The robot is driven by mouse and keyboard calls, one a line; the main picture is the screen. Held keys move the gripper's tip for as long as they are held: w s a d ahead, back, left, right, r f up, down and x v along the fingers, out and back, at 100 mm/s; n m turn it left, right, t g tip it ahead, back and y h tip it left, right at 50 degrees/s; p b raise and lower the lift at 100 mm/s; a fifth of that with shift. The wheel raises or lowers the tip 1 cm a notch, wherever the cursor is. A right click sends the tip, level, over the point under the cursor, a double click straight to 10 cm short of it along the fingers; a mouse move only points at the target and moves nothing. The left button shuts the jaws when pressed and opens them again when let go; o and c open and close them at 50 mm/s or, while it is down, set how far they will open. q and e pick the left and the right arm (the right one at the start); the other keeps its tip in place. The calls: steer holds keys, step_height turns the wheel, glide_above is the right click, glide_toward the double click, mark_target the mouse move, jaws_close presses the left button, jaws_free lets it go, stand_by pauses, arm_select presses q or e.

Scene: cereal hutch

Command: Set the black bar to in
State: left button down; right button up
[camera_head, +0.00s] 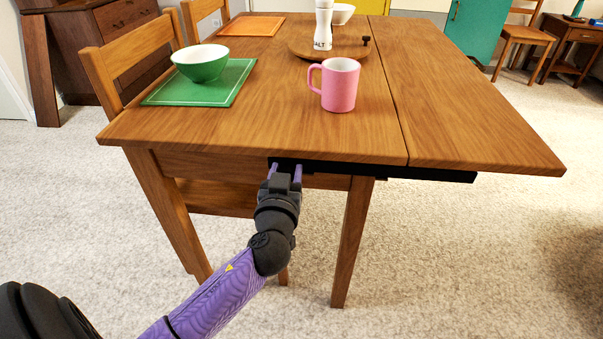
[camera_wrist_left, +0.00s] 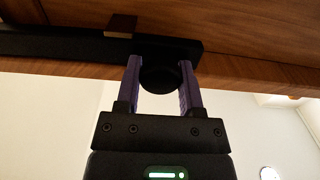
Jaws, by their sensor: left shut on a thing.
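The black bar (camera_head: 420,173) runs along under the near edge of the wooden table and reaches out to the right beneath the hinged leaf (camera_head: 470,100). My left gripper (camera_head: 285,170) is at the bar's left end, below the table edge. In the left wrist view, its two purple fingers (camera_wrist_left: 160,82) are shut on a round black knob (camera_wrist_left: 160,79) at the end of the bar, which also shows there (camera_wrist_left: 70,46). The leaf looks level with the tabletop. My right gripper is not in view.
On the table (camera_head: 220,130) stand a pink mug (camera_head: 341,86), a green bowl (camera_head: 202,66) on a green mat (camera_head: 240,80), and a salt shaker (camera_head: 323,28) on a round wooden board (camera_head: 300,45). A table leg (camera_head: 352,240) stands just right of my gripper. Carpet in front is clear.

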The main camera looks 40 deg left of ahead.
arm_select(q)
steer(key=s+a+p, duration=0.1)
steer(key=s+a, duration=0.7)
steer(key=a, duration=0.5)
steer(key=shift+a, duration=0.15)
steer(key=shift+c, duration=1.1)
jaws_free()
steer(key=shift+s+a, duration=0.1)
steer(key=shift+s, duration=0.05)
steer(key=p+v, duration=0.4)
steer(key=v, duration=0.6)
